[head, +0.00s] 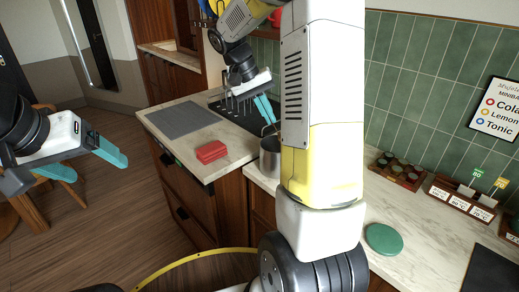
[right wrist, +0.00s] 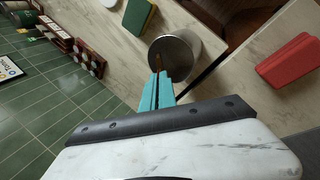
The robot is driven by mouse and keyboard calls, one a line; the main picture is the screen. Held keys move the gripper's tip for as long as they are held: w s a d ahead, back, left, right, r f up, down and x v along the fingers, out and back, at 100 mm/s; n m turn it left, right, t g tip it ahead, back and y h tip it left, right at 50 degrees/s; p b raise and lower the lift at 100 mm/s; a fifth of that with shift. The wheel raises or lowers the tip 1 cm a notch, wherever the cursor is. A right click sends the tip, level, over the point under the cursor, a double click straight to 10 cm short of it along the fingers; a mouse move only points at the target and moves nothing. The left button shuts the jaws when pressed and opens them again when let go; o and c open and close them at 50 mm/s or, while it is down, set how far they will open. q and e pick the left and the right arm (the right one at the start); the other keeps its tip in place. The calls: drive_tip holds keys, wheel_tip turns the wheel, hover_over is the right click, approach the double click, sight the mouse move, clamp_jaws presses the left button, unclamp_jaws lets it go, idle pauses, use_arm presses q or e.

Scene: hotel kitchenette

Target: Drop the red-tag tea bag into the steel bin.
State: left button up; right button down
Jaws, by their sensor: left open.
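The steel bin (head: 270,160) stands on the counter, partly hidden behind my right arm in the head view. In the right wrist view its round mouth (right wrist: 189,50) opens just past my fingertips. My right gripper (head: 267,110) points down above the bin. In the right wrist view its teal fingers (right wrist: 157,90) are close together, with a thin brownish piece at their tips over the bin mouth. It looks like the tea bag (right wrist: 158,62) seen edge-on; no red tag can be made out. My left gripper (head: 110,160) is open and empty, left of the counter.
A red block (head: 211,152) lies on the counter left of the bin, near a grey mat (head: 183,119). At right are a rack of pods (head: 397,171), a wooden holder (head: 463,197) with green and yellow tags, and a green disc (head: 384,238). A green sponge (right wrist: 138,16) lies near the bin.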

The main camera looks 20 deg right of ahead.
drive_tip(key=c, duration=1.6)
unclamp_jaws()
drive_tip(key=v, duration=0.7)
drive_tip(key=shift+a+r, duration=0.2)
drive_tip(key=shift+r, duration=0.15)
drive_tip(key=s+a+n+t+y, duration=0.2)
drive_tip(key=s+a+t+y, duration=0.1)
drive_tip(key=s, duration=0.7)
drive_tip(key=s+a+n+t+y, duration=0.2)
drive_tip(key=s+a+t+y, duration=0.2)
drive_tip(key=s, duration=0.6)
drive_tip(key=shift+s+a+n+t, duration=0.2)
drive_tip(key=shift+a+n+t, duration=0.25)
drive_tip(key=shift+a, duration=0.8)
